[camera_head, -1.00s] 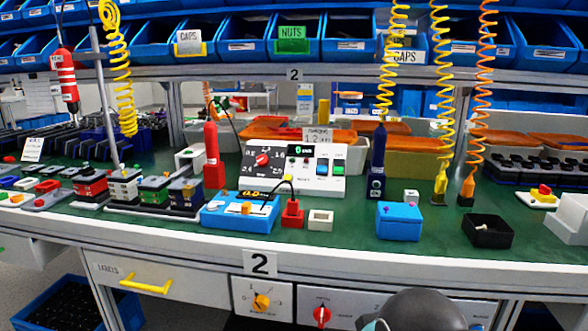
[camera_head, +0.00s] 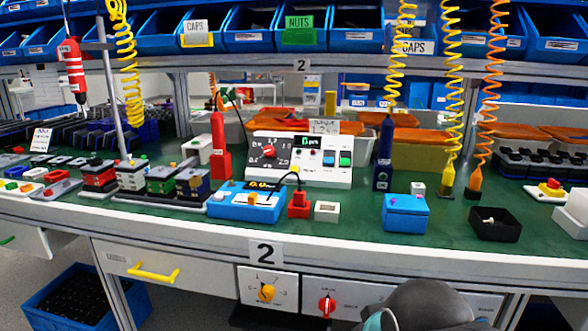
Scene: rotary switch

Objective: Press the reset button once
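A white control panel (camera_head: 257,171) stands on the green bench near the middle. It has a red rotary knob (camera_head: 268,151) at left, a small dark display with green characters (camera_head: 311,140), and small buttons below the display. A larger blue button (camera_head: 329,158) and a green button (camera_head: 345,158) sit at its right. The button labels are too small to read, so I cannot tell which one is the reset button. My gripper's fingers are not in view. A dark rounded part of my arm shows at the bottom right, low in front of the bench.
A blue device (camera_head: 243,209) and a red block (camera_head: 299,207) stand before the panel. A red bottle (camera_head: 220,150) is at its left, a dark blue one (camera_head: 384,155) at its right. Coiled hoses hang above. A yellow knob (camera_head: 266,292) and red knob (camera_head: 327,305) are on the bench front.

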